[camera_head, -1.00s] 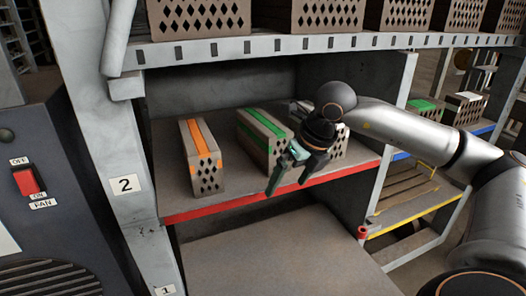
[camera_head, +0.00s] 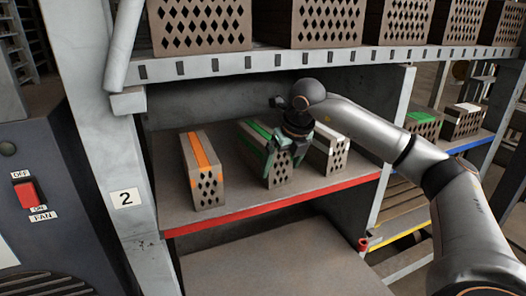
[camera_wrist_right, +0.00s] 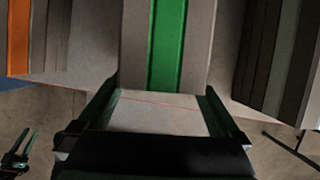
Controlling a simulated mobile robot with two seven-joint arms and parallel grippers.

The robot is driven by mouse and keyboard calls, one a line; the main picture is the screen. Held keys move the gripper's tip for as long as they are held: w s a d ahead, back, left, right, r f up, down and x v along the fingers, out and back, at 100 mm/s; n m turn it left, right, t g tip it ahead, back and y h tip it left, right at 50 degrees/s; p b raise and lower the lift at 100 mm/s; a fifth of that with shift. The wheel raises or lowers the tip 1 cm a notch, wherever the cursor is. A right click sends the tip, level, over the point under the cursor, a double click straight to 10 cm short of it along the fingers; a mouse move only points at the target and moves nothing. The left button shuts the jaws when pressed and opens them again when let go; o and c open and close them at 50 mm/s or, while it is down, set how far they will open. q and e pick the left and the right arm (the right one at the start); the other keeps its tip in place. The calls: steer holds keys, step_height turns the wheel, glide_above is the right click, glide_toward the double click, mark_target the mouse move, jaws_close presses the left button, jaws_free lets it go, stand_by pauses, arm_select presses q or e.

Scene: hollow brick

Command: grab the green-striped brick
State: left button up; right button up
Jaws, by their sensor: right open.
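The green-striped brick (camera_head: 258,139) stands on the red-edged shelf, between an orange-striped and a white-striped brick. In the right wrist view, its green stripe (camera_wrist_right: 167,45) runs up the top middle of the picture. My right gripper (camera_head: 284,157) is open at the brick's front end and hides part of it. In its wrist view, the two fingers (camera_wrist_right: 160,100) are apart to the left and right of the brick's near end; contact cannot be told. My left gripper (camera_wrist_right: 20,148) shows small at the lower left of that view, fingers apart and empty.
The orange-striped brick (camera_head: 202,165) stands left, and the white-striped brick (camera_head: 331,148) stands close on the right. A shelf above (camera_head: 300,58) holds several bricks. The red shelf edge (camera_head: 240,215) runs in front. A grey upright (camera_head: 125,160) stands at left.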

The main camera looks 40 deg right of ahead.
steer(key=shift+w+d, duration=0.2)
steer(key=shift+w, duration=0.95)
steer(key=shift+w+d+f, duration=0.1)
steer(key=shift+w+f, duration=0.1)
steer(key=shift+f, duration=0.35)
steer(key=shift+c, duration=0.2)
jaws_close()
steer(key=shift+w+r, duration=0.1)
steer(key=shift+r, duration=0.05)
